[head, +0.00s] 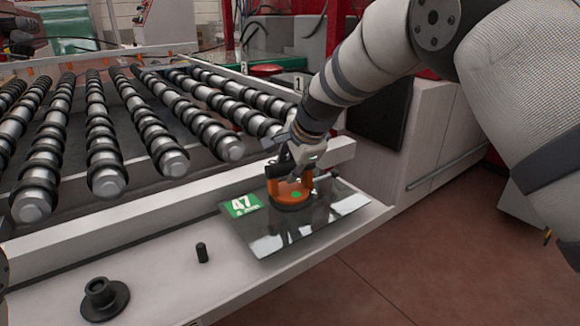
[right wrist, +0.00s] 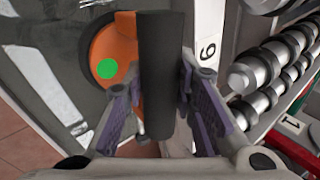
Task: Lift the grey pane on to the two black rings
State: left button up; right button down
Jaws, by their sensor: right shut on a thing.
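The grey pane (head: 258,232) lies on the pale ledge in front of the rollers, with a green label marked 47 at its left corner. An orange suction cup (head: 290,191) with a black handle stands on the pane. My right gripper (head: 291,165) is shut on this handle from above. In the right wrist view the black handle (right wrist: 158,70) runs between the fingers, with the orange cup (right wrist: 115,55) behind it. Many black rings (head: 103,150) sit along the rollers; I cannot tell which two are meant. My left gripper is not in view.
The roller bed (head: 168,160) lies behind a pale rail (head: 110,224). On the ledge (head: 155,282), left of the pane, stand a small black peg (head: 202,252) and a black flanged piece (head: 104,299). Open floor (head: 400,255) lies to the right.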

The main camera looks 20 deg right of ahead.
jog(key=shift+w+r, duration=0.1)
jog(key=c, duration=1.2)
grip_release()
jog(key=shift+c, duration=0.2)
jog(key=shift+s+f, duration=0.2)
jog(key=shift+f, duration=0.15)
jog(key=v, duration=1.2)
jog(key=shift+r, duration=0.1)
